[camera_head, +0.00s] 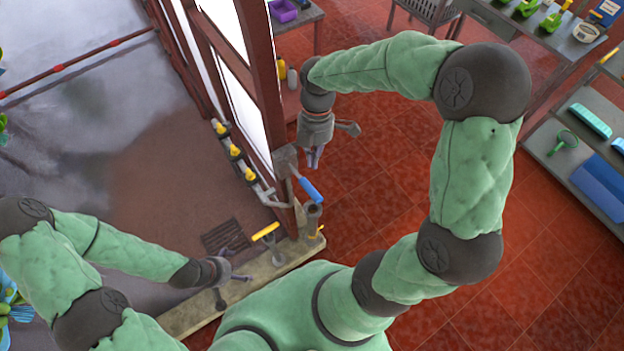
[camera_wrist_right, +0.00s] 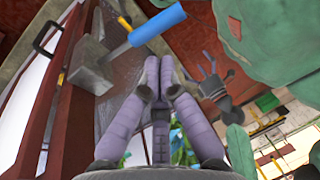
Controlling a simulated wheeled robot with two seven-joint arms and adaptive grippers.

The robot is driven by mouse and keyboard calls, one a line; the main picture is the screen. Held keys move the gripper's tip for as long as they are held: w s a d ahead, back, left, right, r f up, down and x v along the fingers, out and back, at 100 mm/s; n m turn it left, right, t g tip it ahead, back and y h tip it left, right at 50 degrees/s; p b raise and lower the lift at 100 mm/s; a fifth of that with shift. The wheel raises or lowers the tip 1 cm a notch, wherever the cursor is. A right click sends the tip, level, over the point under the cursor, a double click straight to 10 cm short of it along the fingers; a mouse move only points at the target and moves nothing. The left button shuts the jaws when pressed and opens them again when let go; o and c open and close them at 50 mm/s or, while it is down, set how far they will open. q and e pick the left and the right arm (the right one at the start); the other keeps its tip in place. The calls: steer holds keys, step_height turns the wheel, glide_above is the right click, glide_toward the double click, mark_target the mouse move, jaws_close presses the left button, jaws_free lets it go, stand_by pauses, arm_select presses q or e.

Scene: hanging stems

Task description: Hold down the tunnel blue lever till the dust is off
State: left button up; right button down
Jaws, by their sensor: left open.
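The blue lever (camera_head: 310,190) sticks out from a grey bracket (camera_head: 285,162) on the dark red door frame. Its blue handle (camera_wrist_right: 157,26) also shows in the right wrist view, beyond the fingertips. My right gripper (camera_head: 314,162) hangs with its fingers down, above the lever and apart from it. In the wrist view its purple fingers (camera_wrist_right: 160,66) converge, tips nearly together, with nothing held. My left gripper (camera_head: 240,265) is open and empty over the sill, left of the lever. Pale grey haze (camera_head: 90,110) covers part of the floor left of the frame.
A yellow-handled lever (camera_head: 265,231) stands on the stone sill (camera_head: 275,262), and a grey post (camera_head: 313,215) is beside the blue lever. Yellow-fitted valves (camera_head: 235,151) line the frame. Shelves and tables (camera_head: 590,150) stand at the right. The red tiled floor (camera_head: 400,160) is open.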

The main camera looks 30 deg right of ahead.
mark_target(312, 189)
steer(key=x, duration=0.8)
steer(key=shift+f+p, duration=0.2)
steer(key=shift+p, duration=0.15)
